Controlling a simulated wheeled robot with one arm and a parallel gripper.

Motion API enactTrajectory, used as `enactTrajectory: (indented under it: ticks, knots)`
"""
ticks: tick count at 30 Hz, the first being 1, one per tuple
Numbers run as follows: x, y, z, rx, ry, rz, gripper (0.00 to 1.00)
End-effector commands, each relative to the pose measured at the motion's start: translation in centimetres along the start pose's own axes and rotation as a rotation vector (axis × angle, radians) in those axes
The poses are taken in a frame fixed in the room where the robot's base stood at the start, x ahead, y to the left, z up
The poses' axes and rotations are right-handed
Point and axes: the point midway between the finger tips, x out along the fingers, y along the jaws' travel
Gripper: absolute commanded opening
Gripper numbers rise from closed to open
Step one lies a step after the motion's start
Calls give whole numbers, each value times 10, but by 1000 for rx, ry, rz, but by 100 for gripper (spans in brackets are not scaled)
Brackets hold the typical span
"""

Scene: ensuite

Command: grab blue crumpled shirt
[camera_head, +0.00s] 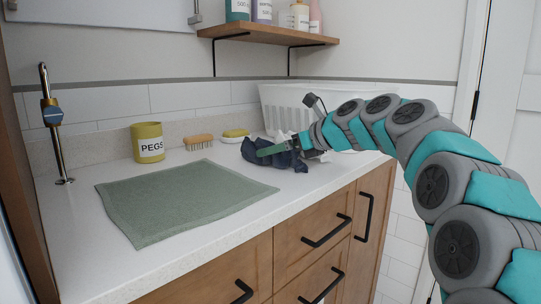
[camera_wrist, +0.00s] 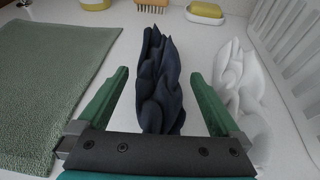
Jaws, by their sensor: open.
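The blue crumpled shirt (camera_head: 268,156) lies on the white counter (camera_head: 190,262), to the right of the green mat. In the wrist view the dark blue shirt (camera_wrist: 160,85) stands up in folds between the two green fingers. My gripper (camera_wrist: 157,85) is open, with one finger on each side of the shirt and visible gaps to both. In the head view my gripper (camera_head: 278,151) reaches in from the right and partly hides the shirt. The near base of the shirt is hidden behind the gripper's palm in the wrist view.
A green mat (camera_head: 180,198) lies left. A PEGS pot (camera_head: 148,143), a brush (camera_head: 198,142) and a yellow soap on a dish (camera_head: 236,134) stand along the back. A white crumpled cloth (camera_wrist: 240,80) lies right of the shirt, beside a white basket (camera_head: 290,108).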

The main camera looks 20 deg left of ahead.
Motion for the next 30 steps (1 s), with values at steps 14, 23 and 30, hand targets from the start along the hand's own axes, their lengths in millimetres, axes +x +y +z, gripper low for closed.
enactTrajectory:
  ticks: [14, 23, 30]
  knots:
    - [0, 0, 0, 0, 1, 1, 60]
    - [0, 0, 0, 0, 1, 1, 26]
    - [-1, 0, 0, 0, 1, 1, 8]
